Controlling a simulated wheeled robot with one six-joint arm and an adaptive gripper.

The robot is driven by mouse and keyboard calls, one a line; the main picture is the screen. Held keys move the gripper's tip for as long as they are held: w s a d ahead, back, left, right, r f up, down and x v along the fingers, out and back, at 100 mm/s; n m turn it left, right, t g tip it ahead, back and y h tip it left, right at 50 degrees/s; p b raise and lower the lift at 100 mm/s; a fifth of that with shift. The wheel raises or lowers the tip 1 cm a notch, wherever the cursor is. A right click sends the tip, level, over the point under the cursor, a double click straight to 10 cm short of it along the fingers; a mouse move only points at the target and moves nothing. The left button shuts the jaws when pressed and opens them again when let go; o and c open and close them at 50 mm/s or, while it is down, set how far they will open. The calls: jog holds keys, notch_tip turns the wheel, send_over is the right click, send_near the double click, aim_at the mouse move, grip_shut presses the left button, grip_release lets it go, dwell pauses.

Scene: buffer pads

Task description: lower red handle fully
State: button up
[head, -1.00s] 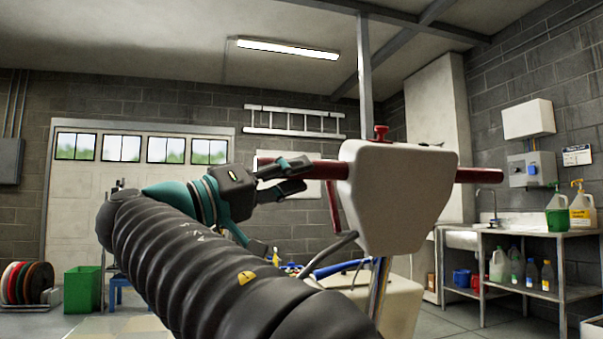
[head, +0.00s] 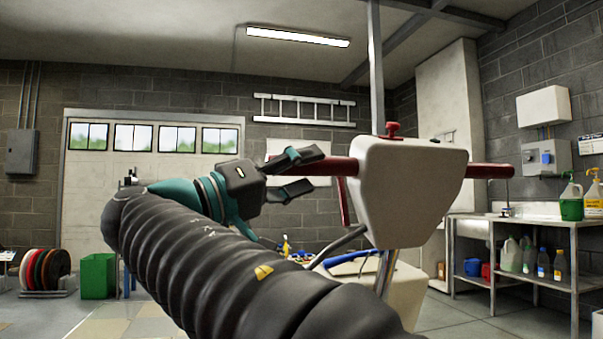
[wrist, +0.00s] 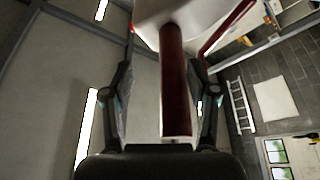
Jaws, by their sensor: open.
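The red handle (head: 337,166) is a bar sticking out to both sides of a white housing (head: 408,180). Its right half (head: 490,171) is free. My gripper (head: 306,171) is open at the left end of the bar. In the wrist view the red bar (wrist: 175,85) runs between the two spread fingers of my gripper (wrist: 165,85), with a gap on each side. Its near end is close to my palm. The head view partly hides the bar's left end behind the fingers.
A red knob (head: 392,130) tops the housing and a thin red lever (head: 344,202) hangs below the bar. A cable (head: 345,240) runs beneath. A sink bench (head: 540,220) with bottles stands at right; a green bin (head: 98,276) and stacked pads (head: 45,270) are at left.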

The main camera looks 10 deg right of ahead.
jog(key=v, duration=0.7)
jog(key=shift+w, duration=0.1)
